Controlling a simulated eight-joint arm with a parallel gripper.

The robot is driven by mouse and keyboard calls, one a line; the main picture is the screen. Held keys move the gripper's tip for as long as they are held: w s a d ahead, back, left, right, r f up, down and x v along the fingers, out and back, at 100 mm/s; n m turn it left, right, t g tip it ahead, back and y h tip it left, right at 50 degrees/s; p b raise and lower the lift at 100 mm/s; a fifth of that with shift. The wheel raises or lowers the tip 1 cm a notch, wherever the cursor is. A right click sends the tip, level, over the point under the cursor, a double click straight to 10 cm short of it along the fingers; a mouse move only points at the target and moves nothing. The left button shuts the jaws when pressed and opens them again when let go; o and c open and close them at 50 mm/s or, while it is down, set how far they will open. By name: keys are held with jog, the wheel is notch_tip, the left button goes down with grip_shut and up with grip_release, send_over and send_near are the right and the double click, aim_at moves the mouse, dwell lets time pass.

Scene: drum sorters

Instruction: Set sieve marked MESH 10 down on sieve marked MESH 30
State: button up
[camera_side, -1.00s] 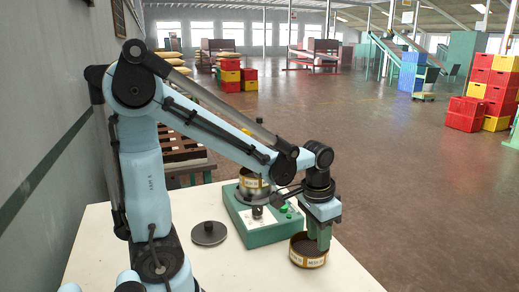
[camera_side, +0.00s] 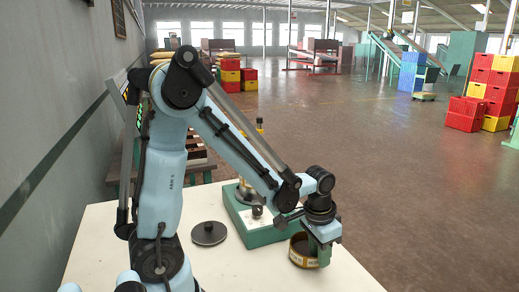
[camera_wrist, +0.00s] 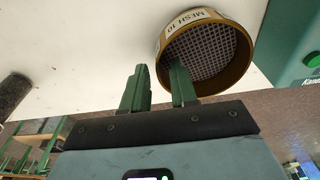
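The sieve marked MESH 10 (camera_wrist: 208,83) is a round brass-coloured ring with a wire mesh. It stands on the white table in the side view (camera_side: 300,261). My gripper (camera_wrist: 160,68) is down at its rim. In the wrist view one green finger is over the inside of the ring and the other is outside, with a gap between them. In the side view my gripper (camera_side: 322,256) is at the sieve's right edge. I see no readable MESH 30 mark; my arm hides most of what stands on the green machine.
The green machine (camera_side: 236,213) with a green button stands just behind and left of the sieve. A dark round disc (camera_side: 208,233) lies on the white table (camera_side: 95,245) to the left. The table's right front part is clear.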

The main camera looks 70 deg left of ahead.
grip_shut()
